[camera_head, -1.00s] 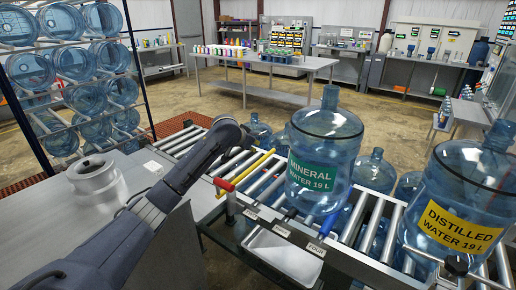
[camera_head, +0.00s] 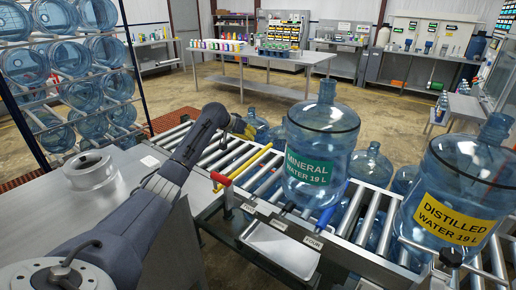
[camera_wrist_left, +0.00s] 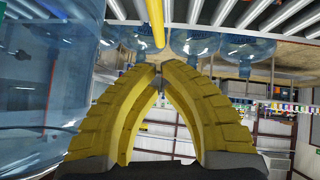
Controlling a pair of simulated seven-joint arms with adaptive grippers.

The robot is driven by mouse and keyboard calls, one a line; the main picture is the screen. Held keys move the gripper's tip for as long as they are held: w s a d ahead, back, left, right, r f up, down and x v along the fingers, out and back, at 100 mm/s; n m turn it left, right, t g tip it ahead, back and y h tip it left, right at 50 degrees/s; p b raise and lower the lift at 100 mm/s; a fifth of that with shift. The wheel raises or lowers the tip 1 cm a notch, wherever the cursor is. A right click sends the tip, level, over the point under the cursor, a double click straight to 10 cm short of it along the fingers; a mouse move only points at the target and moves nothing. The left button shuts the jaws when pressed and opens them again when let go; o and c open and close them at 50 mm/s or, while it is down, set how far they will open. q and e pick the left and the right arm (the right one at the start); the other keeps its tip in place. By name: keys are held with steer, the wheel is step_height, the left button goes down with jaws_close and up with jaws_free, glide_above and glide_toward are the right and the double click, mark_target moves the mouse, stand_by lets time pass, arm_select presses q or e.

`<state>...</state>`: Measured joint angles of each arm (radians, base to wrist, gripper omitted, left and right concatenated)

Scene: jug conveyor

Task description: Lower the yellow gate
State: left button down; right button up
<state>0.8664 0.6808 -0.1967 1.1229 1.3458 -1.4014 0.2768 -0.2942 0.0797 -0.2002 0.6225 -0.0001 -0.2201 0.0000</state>
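The yellow gate (camera_head: 252,166) is a yellow bar lying across the roller conveyor, left of the mineral water jug (camera_head: 318,160). Its near end is close to a red handle (camera_head: 221,180). In the left wrist view the yellow bar (camera_wrist_left: 157,22) shows at the top, beyond the fingertips and apart from them. My left gripper (camera_head: 246,130) is above the far side of the conveyor, past the far end of the bar. Its yellow fingers (camera_wrist_left: 159,72) come together at the tips with nothing visible between them. My right gripper is not in view.
A distilled water jug (camera_head: 462,190) stands at right on the conveyor. A blue handle (camera_head: 326,218) is at the front edge, above a tray (camera_head: 282,250). More jugs (camera_head: 372,165) stand behind the conveyor. A rack of jugs (camera_head: 75,70) is at left.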

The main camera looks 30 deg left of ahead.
mark_target(253, 161)
arm_select(q)
steer(key=shift+w+d+f, duration=0.3)
steer(key=shift+w+f, duration=0.25)
steer(key=shift+f, duration=0.6)
steer(key=shift+w+d+f, duration=0.25)
steer(key=shift+w+f, duration=0.35)
steer(key=shift+f, duration=0.6)
steer(key=shift+w+d+f, duration=0.3)
steer(key=shift+w+f, duration=0.25)
steer(key=shift+f, duration=0.6)
step_height(253, 161, down, 2)
steer(key=shift+w+d+f, duration=0.1)
steer(key=shift+w, duration=0.05)
